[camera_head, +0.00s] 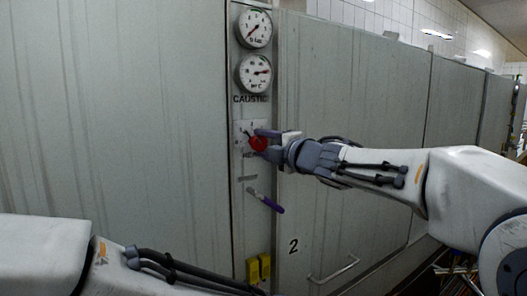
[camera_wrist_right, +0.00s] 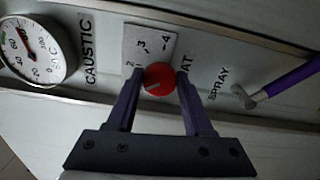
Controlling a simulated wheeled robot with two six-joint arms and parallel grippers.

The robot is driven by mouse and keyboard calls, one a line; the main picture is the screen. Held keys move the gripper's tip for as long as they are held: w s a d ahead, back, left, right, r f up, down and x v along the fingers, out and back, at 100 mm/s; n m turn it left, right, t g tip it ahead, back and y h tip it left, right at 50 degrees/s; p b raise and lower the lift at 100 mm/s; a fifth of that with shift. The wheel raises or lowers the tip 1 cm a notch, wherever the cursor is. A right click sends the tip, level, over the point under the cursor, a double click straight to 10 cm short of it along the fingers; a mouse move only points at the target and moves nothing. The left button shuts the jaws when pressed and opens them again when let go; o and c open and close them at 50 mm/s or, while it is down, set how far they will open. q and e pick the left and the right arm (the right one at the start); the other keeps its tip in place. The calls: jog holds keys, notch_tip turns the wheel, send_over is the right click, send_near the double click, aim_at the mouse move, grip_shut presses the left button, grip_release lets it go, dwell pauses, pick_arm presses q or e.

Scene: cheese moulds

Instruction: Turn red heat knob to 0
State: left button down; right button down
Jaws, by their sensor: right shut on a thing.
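The red heat knob (camera_head: 258,143) sits on a pale scale plate on the narrow panel between large grey doors. My right gripper (camera_head: 265,144) reaches it from the right and is shut on it. In the right wrist view the red knob (camera_wrist_right: 158,78) is between the two purple-grey fingers (camera_wrist_right: 158,88). A short pale mark shows on the knob's face, towards its lower left. The scale plate (camera_wrist_right: 150,42) shows 2, 3 and 4; the rest of the scale is hidden by knob and fingers. My left arm shows at the lower left, its gripper out of frame.
Two round gauges (camera_head: 254,28) (camera_head: 254,73) are above the knob, over the word CAUSTIC. A purple-handled lever (camera_head: 266,201) labelled SPRAY is below it. Yellow switches (camera_head: 258,268) are lower down. A door handle (camera_head: 334,270) is at the lower right.

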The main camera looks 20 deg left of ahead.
jog(key=n+b, duration=0.2)
jog(key=n, duration=0.3)
jog(key=shift+n, duration=0.3)
jog(key=n+b, duration=0.1)
jog(key=n, duration=0.4)
jog(key=shift+b, duration=0.4)
jog(key=shift+c, duration=1.5)
grip_release()
jog(key=b+v, duration=0.3)
jog(key=v, duration=0.7)
jog(key=shift+s, duration=0.25)
